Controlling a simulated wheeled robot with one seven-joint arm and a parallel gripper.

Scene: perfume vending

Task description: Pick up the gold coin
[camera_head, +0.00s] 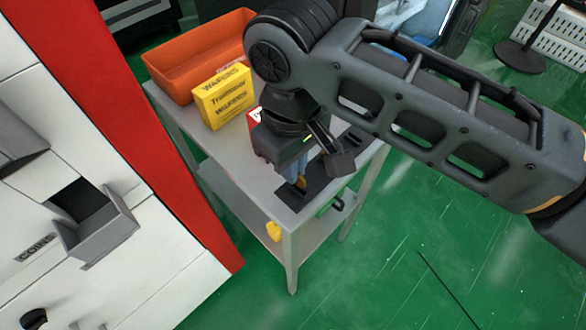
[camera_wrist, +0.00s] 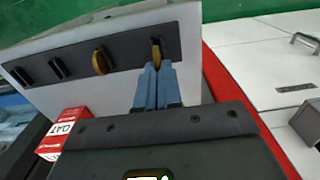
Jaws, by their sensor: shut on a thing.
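A gold coin (camera_wrist: 156,53) stands on edge in an end slot of a black slotted strip (camera_wrist: 128,49) on a small table (camera_head: 171,112). My gripper's blue fingers (camera_wrist: 156,72) are closed together on this coin from above, and the coin shows just beyond their tips. In the head view my gripper (camera_head: 296,180) points down at the strip (camera_head: 266,200), with the coin (camera_head: 301,182) at its tips. A second, darker gold coin (camera_wrist: 100,61) stands in a neighbouring slot. I cannot tell if the held coin is clear of its slot.
A red and white box (camera_wrist: 63,134) is close by. A white and red machine with a coin tray (camera_head: 100,237) stands at left.

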